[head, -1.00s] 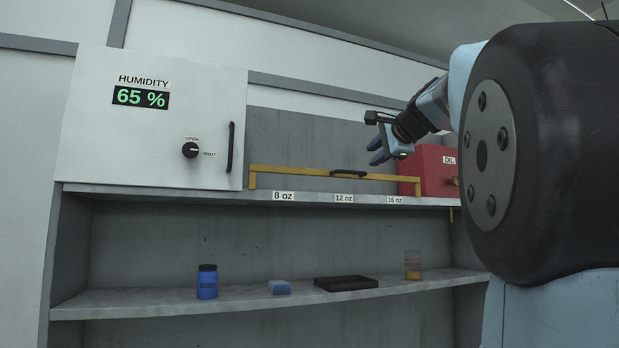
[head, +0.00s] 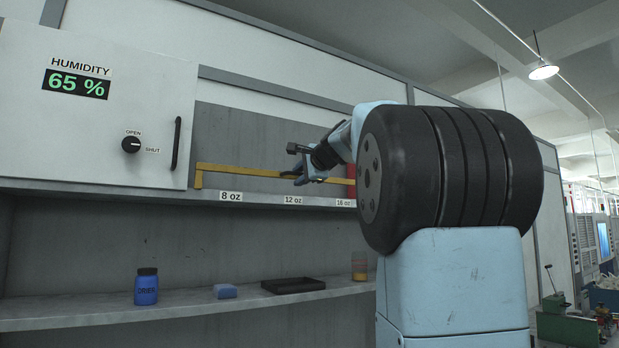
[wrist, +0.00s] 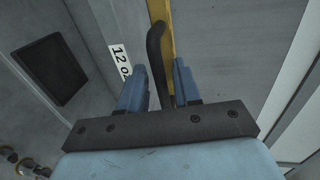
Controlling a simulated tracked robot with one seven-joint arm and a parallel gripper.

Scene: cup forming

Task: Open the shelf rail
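The yellow shelf rail (head: 240,170) runs along the upper shelf, above the 8 oz, 12 oz and 16 oz labels. In the wrist view the rail (wrist: 165,12) runs up behind its black handle (wrist: 155,42). My gripper (wrist: 160,62) is open, with one finger on each side of the handle. I cannot tell whether either finger touches it. In the head view my gripper (head: 298,178) is at the rail above the 12 oz label and hides the handle.
The humidity cabinet (head: 100,130) with its knob and handle stands left of the rail. A red box (head: 350,175) is mostly hidden behind my arm. Below, the lower shelf holds a blue bottle (head: 146,288), a blue block (head: 224,291), a black tray (head: 293,286) and a jar (head: 360,265).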

